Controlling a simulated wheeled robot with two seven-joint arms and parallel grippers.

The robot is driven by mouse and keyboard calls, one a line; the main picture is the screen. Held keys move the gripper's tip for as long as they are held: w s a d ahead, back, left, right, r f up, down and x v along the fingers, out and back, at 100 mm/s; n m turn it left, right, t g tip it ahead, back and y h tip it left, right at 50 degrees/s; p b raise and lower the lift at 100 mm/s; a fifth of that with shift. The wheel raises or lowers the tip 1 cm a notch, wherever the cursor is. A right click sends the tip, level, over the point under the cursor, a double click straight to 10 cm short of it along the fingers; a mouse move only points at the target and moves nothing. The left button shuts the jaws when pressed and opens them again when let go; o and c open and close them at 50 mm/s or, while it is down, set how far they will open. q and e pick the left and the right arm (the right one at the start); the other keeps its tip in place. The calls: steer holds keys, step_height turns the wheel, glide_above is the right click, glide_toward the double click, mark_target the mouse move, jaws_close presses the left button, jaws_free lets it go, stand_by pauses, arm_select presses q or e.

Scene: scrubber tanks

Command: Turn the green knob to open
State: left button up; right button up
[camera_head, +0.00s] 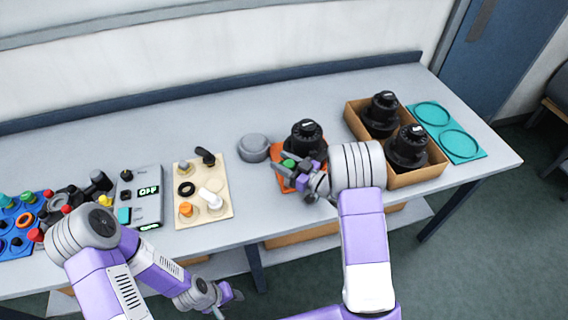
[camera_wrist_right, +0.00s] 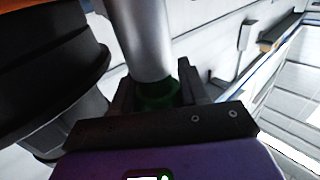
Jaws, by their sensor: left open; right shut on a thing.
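The green knob (camera_head: 289,163) sits at the orange stand (camera_head: 280,181), in front of a black scrubber tank (camera_head: 305,138). My right gripper (camera_head: 300,170) is at the knob. In the right wrist view the green knob (camera_wrist_right: 158,92) lies between the two dark fingers of my right gripper (camera_wrist_right: 155,95), which is shut on it. A grey cylinder rises just beyond the knob. The fingers hide part of the knob, and its turn angle cannot be told. My left gripper (camera_head: 215,298) is open and empty, low in front of the table's front edge.
A cardboard box (camera_head: 420,178) with two black tanks stands right of the orange stand, beside a teal mat (camera_head: 460,145). A grey round lid (camera_head: 254,148) and a beige board (camera_head: 205,215) with knobs are to the left.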

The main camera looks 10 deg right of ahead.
mark_target(294, 168)
steer(key=shift+r, duration=0.1)
stand_by(0.5)
steer(key=o, duration=1)
steer(key=shift+c, duration=0.2)
steer(key=v, duration=0.7)
steer(key=shift+s+d, duration=0.15)
steer(key=shift+d, duration=0.1)
